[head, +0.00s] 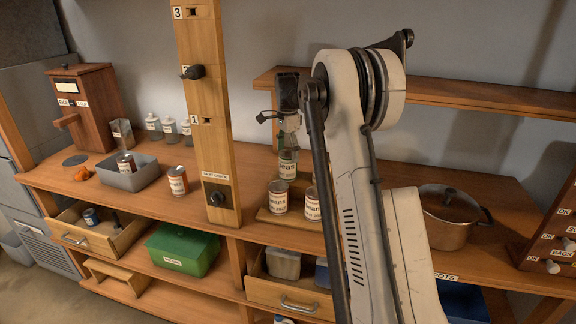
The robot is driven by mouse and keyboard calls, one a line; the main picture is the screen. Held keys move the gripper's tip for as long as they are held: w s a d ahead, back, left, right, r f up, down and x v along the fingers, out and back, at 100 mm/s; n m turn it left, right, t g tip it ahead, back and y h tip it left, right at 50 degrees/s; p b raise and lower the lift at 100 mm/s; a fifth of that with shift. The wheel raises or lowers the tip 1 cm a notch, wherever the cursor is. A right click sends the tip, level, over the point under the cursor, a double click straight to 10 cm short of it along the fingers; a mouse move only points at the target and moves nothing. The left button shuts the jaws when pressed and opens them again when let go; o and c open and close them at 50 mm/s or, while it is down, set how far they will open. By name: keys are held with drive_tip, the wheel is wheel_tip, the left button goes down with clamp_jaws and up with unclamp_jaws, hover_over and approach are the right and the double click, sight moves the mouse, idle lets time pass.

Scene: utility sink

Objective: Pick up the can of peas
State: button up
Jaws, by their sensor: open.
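The can of peas (287,164) has a pale label reading "eas" in view, and it appears stacked above the cans of beans. One can of beans (278,198) stands at the lower left of the stack. Another can of beans (312,205) is beside it, partly hidden by my arm. My gripper (280,121) is open and hangs just above the can of peas. One finger sticks out to the left; the other side is hard to make out against my arm. I cannot tell whether the fingers touch the can.
A wooden post (207,110) rises left of the stack. A labelled can (178,181) and a grey bin (132,174) stand further left. A lidded pot (450,214) is at the right. A wall shelf (455,91) runs behind my arm. Open drawers (290,292) jut out below.

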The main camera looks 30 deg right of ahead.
sight(288, 166)
drive_tip(key=shift+w+d+f+p, duration=0.1)
drive_tip(key=shift+f+p, duration=0.5)
drive_tip(key=shift+f, duration=2.75)
drive_tip(key=c, duration=1.6)
drive_tip(key=shift+o, duration=0.2)
drive_tip(key=shift+r, duration=0.15)
